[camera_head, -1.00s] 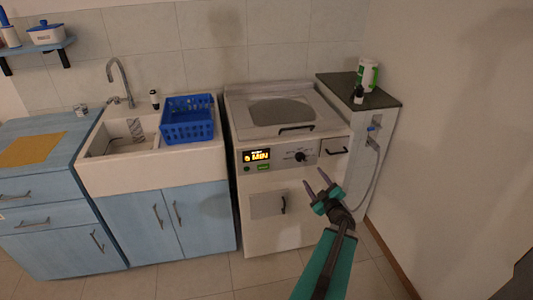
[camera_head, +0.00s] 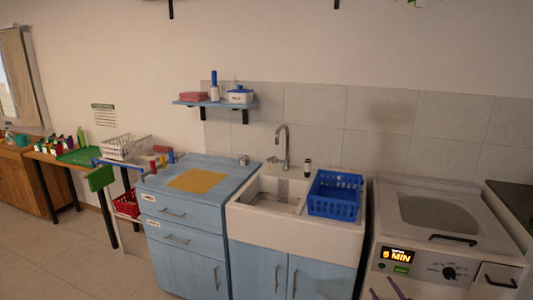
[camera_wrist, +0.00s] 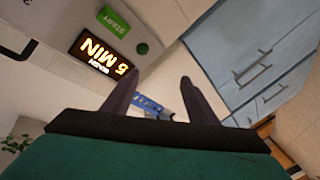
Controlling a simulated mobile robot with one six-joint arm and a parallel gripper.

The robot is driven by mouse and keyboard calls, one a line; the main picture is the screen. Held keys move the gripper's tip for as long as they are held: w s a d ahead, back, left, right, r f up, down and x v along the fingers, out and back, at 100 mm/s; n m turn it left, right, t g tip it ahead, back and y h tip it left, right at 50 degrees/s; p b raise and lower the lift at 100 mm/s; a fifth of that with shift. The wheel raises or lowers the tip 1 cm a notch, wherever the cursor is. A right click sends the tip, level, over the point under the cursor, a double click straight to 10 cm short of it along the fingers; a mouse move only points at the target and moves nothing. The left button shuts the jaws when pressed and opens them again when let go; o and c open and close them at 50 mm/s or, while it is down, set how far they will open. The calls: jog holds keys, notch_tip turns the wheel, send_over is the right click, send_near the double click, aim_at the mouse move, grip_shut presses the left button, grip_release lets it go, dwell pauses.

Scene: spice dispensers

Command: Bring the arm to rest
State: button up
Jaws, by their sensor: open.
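My gripper (camera_wrist: 152,98) shows in the wrist view with its two dark fingers spread apart and nothing between them. In the head view only its fingertips (camera_head: 386,291) show at the bottom edge, in front of the white machine (camera_head: 385,218). The rest of the arm is out of that view. In the wrist view the machine's lit display (camera_wrist: 101,52) and green START label (camera_wrist: 113,22) appear turned over, beyond the fingers. I cannot tell the exact distance to the machine.
A white sink (camera_head: 290,222) with a blue basket (camera_head: 335,193) stands left of the machine. Left of it is a blue cabinet (camera_head: 190,240) with a yellow mat (camera_head: 198,180). A wall shelf (camera_head: 215,104) hangs above. Further left is a table with a green tray (camera_head: 78,156). Floor is open at lower left.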

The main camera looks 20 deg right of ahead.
jog(key=w+a+f+g+y, duration=0.1)
jog(key=w+a+f, duration=0.3)
jog(key=a, duration=0.5)
jog(key=w+a+f+y, duration=0.1)
jog(key=w+a+f, duration=0.2)
jog(key=w+a, duration=0.45)
jog(key=s+a+f+m+g, duration=0.25)
jog(key=a+f+g, duration=0.25)
jog(key=a+f, duration=0.95)
jog(key=s+a+f+m+g, duration=0.1)
jog(key=s+a+f+g, duration=0.35)
jog(key=s, duration=0.35)
jog(key=s+a+f+g, duration=0.3)
jog(key=s+a+f, duration=0.2)
jog(key=s, duration=0.3)
jog(key=s+a+m+g+y, duration=0.1)
jog(key=s+g, duration=0.3)
jog(key=s, duration=0.6)
jog(key=s+a+g, duration=0.3)
jog(key=s+g, duration=0.2)
jog(key=s, duration=0.5)
jog(key=shift+a+r+m+y, duration=0.35)
jog(key=shift+r+y, duration=0.05)
jog(key=shift+r, duration=0.05)
